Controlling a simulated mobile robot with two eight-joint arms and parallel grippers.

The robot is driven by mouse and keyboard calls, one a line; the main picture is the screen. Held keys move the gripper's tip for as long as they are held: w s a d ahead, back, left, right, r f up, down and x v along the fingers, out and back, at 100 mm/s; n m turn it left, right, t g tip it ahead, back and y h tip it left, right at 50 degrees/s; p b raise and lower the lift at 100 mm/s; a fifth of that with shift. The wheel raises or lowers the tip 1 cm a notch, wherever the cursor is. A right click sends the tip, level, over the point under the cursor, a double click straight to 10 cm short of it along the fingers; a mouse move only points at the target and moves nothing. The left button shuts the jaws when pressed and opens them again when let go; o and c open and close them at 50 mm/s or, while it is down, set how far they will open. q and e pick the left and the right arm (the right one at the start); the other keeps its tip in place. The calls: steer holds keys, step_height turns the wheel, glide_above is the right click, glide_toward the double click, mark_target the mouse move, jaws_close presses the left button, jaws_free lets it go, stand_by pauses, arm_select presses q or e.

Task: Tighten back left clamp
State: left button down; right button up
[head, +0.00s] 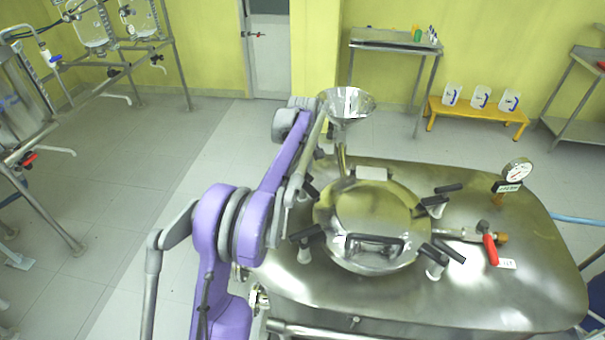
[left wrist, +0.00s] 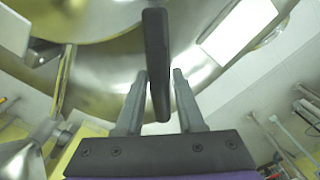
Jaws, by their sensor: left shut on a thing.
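The steel reactor (head: 490,300) has a round lid (head: 375,205) with black-handled clamps around it. The back left clamp (head: 311,187) is partly hidden behind my left arm in the head view. In the left wrist view, the fingers of my left gripper (left wrist: 160,95) are on either side of its black handle (left wrist: 155,45) and shut on it. My left gripper's fingertips are hard to make out in the head view. The front left clamp (head: 305,236), back right clamp (head: 437,202) and front right clamp (head: 439,258) are free. My right gripper is not in view.
A steel funnel (head: 347,103) rises behind the lid, close to my left wrist. A pressure gauge (head: 517,172) and red-handled valve (head: 490,247) stand on the right of the reactor top. Open floor (head: 140,200) lies to the left.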

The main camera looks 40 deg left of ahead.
mark_target(303, 170)
arm_select(q)
steer(key=n, duration=0.6)
steer(key=shift+n, duration=0.3)
stand_by(0.4)
steer(key=c, duration=0.8)
jaws_free()
step_height(303, 170, up, 11)
steer(key=shift+f+p, duration=0.1)
steer(key=shift+p, duration=0.4)
